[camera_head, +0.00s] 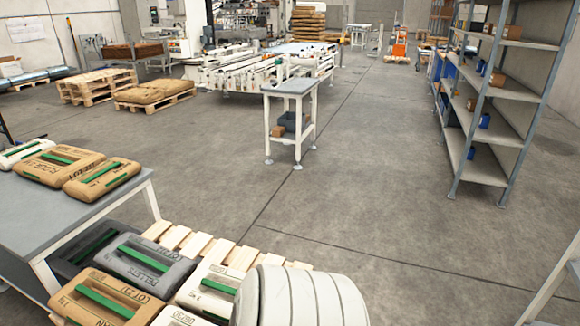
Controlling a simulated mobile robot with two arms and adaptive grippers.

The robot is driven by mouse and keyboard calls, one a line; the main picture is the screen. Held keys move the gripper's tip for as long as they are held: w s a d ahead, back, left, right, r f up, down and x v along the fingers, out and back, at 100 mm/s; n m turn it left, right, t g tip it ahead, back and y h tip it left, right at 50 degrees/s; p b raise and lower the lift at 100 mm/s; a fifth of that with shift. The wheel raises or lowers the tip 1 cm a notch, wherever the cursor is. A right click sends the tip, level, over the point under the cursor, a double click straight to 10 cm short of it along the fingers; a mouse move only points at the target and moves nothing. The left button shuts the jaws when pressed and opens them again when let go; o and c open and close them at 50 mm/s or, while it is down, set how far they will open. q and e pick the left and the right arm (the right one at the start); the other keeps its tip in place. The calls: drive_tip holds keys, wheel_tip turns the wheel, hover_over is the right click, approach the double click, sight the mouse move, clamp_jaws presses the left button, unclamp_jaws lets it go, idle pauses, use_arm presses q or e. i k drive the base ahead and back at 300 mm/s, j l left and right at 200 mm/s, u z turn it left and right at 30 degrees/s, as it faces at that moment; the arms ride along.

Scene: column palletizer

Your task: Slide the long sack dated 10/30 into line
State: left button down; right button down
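Several sacks with green strips lie in two groups at the lower left. On the grey table (40,212) lie a white sack (12,158), a brown sack (40,176) and a smaller tan sack (104,188). On the wooden pallet (243,258) lie a black sack (72,266), a dark grey sack (173,277) marked PELLETS, a brown sack (136,287) with LOT lettering, and white sacks, one (208,301) near the middle. The print is too small to tell which sack bears 10/30. Neither of my grippers is in view.
A small stand (290,86) with a dark bin is beyond the pallet. Metal shelving (482,175) stands at right, a conveyor (235,75) behind. Loaded pallets (155,92) are at far left. The floor between is clear. A white ribbed body covers the pallet's right side.

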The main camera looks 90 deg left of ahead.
sight(210, 292)
drive_tip(key=i+u, duration=0.2)
drive_tip(key=u, duration=0.25)
drive_tip(key=i+u, duration=0.2)
drive_tip(key=u, duration=0.3)
drive_tip(key=i+u, duration=0.2)
drive_tip(key=u, duration=0.25)
drive_tip(key=i+l+u, duration=0.2)
drive_tip(key=u, duration=0.25)
